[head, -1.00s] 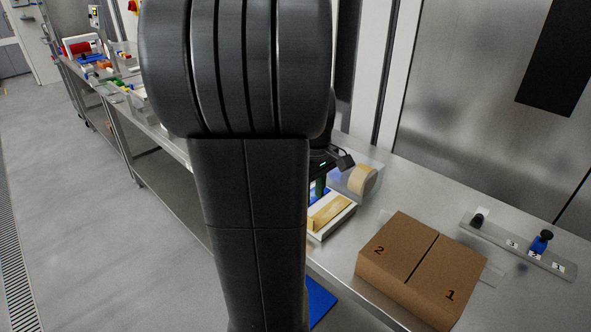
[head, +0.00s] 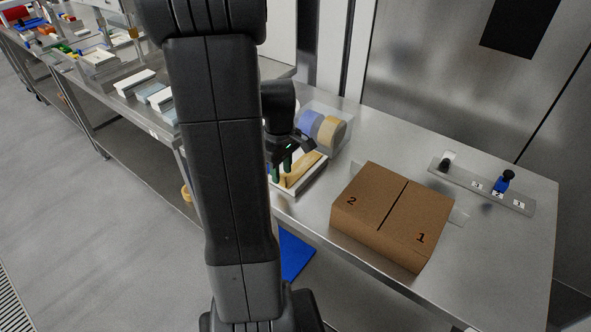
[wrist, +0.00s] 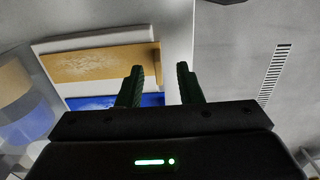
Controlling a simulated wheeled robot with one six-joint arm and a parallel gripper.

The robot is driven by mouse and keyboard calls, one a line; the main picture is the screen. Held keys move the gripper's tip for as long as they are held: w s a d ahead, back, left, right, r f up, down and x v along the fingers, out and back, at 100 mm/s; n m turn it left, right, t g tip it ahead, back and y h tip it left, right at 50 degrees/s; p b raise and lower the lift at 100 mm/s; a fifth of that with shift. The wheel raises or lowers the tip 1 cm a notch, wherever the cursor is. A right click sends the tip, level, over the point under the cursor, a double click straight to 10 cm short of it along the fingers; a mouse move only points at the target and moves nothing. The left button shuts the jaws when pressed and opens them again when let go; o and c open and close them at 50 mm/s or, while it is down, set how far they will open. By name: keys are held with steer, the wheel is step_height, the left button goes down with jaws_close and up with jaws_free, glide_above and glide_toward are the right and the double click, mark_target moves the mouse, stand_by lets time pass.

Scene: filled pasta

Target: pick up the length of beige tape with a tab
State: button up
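The length of beige tape (head: 304,168) lies in a white tray (head: 305,189) on the steel table. My arm hides part of the tray's surroundings.
A beige tape roll (head: 332,132) and a blue tape roll (head: 310,122) stand just behind the tray. A cardboard box (head: 392,215) marked 1 and 2 is to its right. A grey numbered rack (head: 480,187) lies farther right. The table's front edge is close to the tray.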

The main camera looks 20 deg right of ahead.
mark_target(282, 175)
steer(key=shift+d+f, duration=0.1)
steer(key=shift+f, duration=1.4)
jaws_close()
